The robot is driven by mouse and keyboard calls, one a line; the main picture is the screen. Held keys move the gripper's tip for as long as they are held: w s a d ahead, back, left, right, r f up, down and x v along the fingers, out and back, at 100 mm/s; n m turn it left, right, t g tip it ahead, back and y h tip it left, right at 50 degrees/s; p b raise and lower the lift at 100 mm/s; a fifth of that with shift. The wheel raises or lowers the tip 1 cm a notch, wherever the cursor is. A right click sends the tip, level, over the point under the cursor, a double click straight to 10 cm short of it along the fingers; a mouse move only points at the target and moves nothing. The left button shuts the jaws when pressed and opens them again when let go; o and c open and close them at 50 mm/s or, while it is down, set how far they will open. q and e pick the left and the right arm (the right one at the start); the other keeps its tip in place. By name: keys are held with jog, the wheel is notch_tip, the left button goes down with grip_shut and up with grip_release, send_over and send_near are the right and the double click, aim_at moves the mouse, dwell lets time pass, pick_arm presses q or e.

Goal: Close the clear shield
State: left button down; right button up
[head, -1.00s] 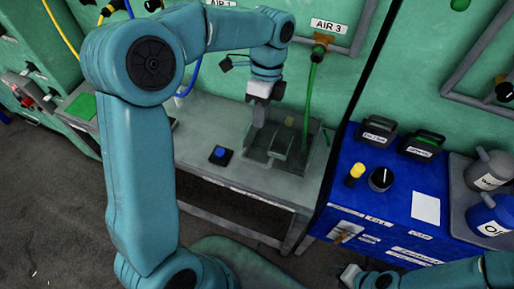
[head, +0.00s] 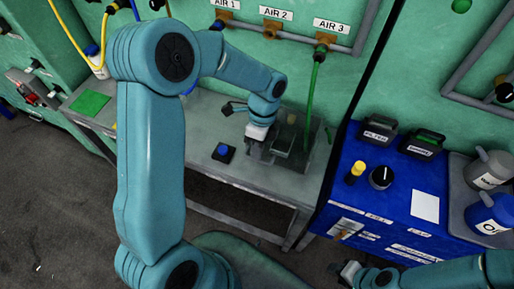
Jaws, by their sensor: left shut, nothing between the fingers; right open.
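The small press (head: 284,142) stands on the grey metal bench under the AIR 3 outlet. Its clear shield (head: 310,140) is faint, and I cannot tell exactly how far open it stands. My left gripper (head: 256,148) is shut and empty, low at the press's left front side. I cannot tell whether it touches the shield or the press. Its arm crosses the left half of the view. My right gripper (head: 346,273) is open and empty at the bottom, in front of the blue cabinet, away from the press.
A blue button on a black box (head: 223,152) sits on the bench (head: 200,143), left of the press. A green hose (head: 311,95) hangs down behind the press. A blue cabinet (head: 375,205) with labelled containers stands to the right. A green pad (head: 90,103) lies at left.

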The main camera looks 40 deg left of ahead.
pick_arm(q)
jog(key=shift+f, duration=0.1)
pick_arm(e)
jog(key=shift+f, duration=0.1)
pick_arm(q)
jog(key=b+x, duration=0.2)
jog(key=shift+w+f, duration=0.2)
jog(key=shift+f, duration=0.3)
jog(key=shift+s+r, duration=0.15)
pick_arm(e)
jog(key=shift+f, duration=0.95)
